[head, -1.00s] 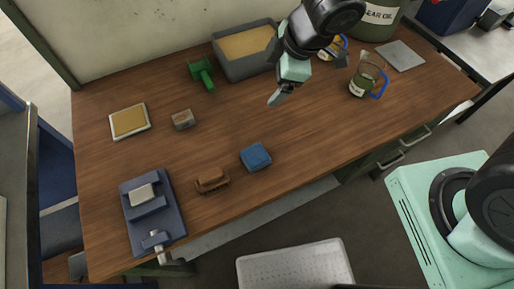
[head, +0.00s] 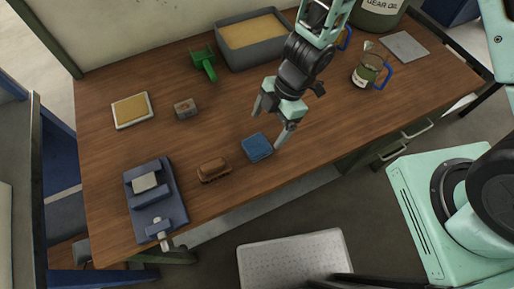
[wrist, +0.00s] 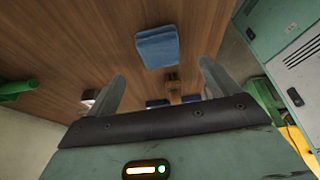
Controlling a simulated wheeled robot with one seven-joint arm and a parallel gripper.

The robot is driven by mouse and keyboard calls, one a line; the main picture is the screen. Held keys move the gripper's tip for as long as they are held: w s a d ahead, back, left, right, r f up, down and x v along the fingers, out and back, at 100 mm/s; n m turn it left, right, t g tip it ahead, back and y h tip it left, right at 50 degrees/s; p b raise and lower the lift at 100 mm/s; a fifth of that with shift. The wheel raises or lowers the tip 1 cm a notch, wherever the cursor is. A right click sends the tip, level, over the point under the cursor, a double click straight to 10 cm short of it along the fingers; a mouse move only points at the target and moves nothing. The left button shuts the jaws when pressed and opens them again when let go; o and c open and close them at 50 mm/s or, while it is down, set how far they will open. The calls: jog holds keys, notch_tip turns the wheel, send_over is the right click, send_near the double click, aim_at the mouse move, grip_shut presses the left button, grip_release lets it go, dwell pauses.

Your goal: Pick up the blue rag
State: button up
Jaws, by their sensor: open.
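The blue rag (head: 256,147) is a small folded square lying flat on the wooden workbench (head: 330,125), near its front edge. My gripper (head: 270,124) is open and empty above the bench, just behind the rag, with one fingertip showing close to the rag's right side. In the wrist view the rag (wrist: 157,47) lies ahead, beyond the two spread fingers of my gripper (wrist: 164,85), and apart from them.
A brown brush (head: 213,170) lies just left of the rag, and a blue vise (head: 152,205) stands further left. A grey bin (head: 250,42), a green tool (head: 204,62) and a jug with a blue handle (head: 370,72) stand further back. The bench between them is mostly clear.

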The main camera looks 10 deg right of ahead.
aim_at(258, 144)
jog(key=b+x, duration=0.3)
jog(key=x, duration=0.5)
jog(key=shift+r, duration=0.1)
jog(key=c, duration=1.1)
